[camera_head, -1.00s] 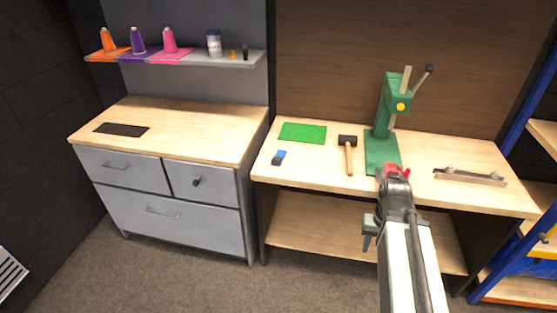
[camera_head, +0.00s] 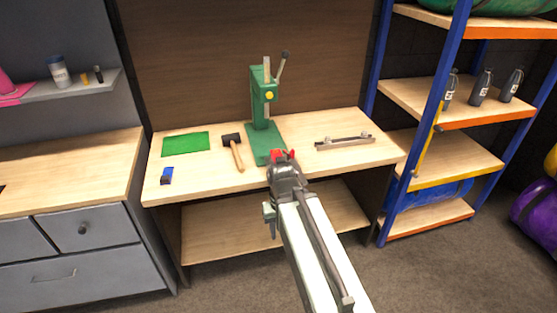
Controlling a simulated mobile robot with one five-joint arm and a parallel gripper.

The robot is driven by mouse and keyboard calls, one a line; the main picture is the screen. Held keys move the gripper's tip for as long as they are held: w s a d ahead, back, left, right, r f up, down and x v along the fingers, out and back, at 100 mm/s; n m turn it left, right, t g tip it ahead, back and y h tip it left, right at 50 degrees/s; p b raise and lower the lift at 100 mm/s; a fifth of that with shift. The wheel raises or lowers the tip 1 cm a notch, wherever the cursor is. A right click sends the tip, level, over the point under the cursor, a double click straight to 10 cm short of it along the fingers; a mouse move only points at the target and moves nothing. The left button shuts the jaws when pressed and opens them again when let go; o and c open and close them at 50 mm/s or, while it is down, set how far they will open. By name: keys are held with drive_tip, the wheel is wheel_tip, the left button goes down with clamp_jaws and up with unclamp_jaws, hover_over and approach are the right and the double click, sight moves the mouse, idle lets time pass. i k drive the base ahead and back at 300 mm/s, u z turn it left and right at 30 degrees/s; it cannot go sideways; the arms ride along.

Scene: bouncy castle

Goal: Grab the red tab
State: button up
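My gripper (camera_head: 282,158) is in front of the workbench, at the foot of the green press (camera_head: 264,110) in the picture. Bright red parts (camera_head: 281,154) show at its tip. I cannot tell whether these are its own fingers or a red tab there. The arm's wrist hides most of the tip, so I cannot see whether it is open or shut. No other red tab is clearly visible.
On the workbench (camera_head: 190,192) are a green mat (camera_head: 186,144), a mallet (camera_head: 236,153), a small blue item (camera_head: 167,175) and a metal bar (camera_head: 345,141). Grey drawers (camera_head: 85,227) stand left. Blue-framed shelves (camera_head: 455,157) with bottles stand right. Floor in front is clear.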

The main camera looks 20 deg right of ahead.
sight(276, 154)
drive_tip(key=u, duration=0.7)
drive_tip(key=i, duration=1.05)
drive_tip(key=u, duration=1.45)
